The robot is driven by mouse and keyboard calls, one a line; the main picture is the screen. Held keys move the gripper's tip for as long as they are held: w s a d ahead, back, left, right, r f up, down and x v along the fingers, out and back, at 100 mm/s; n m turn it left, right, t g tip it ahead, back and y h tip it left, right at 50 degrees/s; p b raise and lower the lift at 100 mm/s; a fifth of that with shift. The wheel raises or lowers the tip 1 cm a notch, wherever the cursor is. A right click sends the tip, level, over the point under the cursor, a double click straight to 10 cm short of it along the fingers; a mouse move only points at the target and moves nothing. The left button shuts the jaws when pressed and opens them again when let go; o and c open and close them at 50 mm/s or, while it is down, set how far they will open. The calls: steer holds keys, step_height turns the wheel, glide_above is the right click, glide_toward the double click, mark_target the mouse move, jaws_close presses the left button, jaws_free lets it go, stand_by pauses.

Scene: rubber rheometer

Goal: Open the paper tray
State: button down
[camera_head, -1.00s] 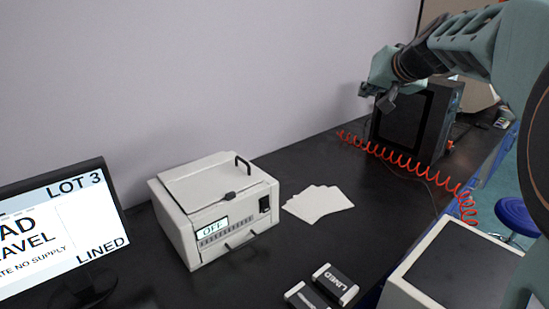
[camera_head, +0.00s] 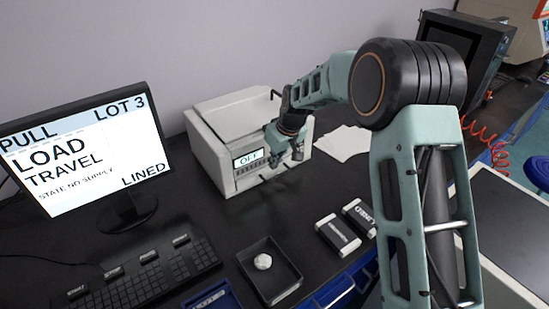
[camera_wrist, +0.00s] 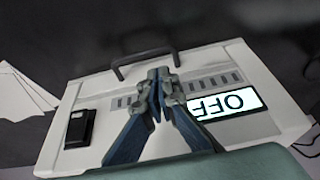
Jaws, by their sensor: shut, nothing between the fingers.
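A white boxy machine (camera_head: 211,132) stands on the black bench at centre left in the head view. Its display (camera_head: 247,158) reads OFF. The wrist view shows its front face (camera_wrist: 222,60) upside down, with the display (camera_wrist: 226,104), a row of slots and a dark bar handle (camera_wrist: 143,54) along the machine's lower front. The front panel looks closed. My gripper (camera_head: 286,160) is in front of the machine's face.
White sheets (camera_head: 343,143) lie right of the machine. A monitor (camera_head: 88,150) stands left, with a keyboard (camera_head: 140,275) before it. A black dish (camera_head: 286,287) with a white lump and two small labelled packs (camera_head: 338,236) lie in front. My arm crosses the right side.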

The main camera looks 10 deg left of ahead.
steer(key=x, duration=0.6)
stand_by(0.3)
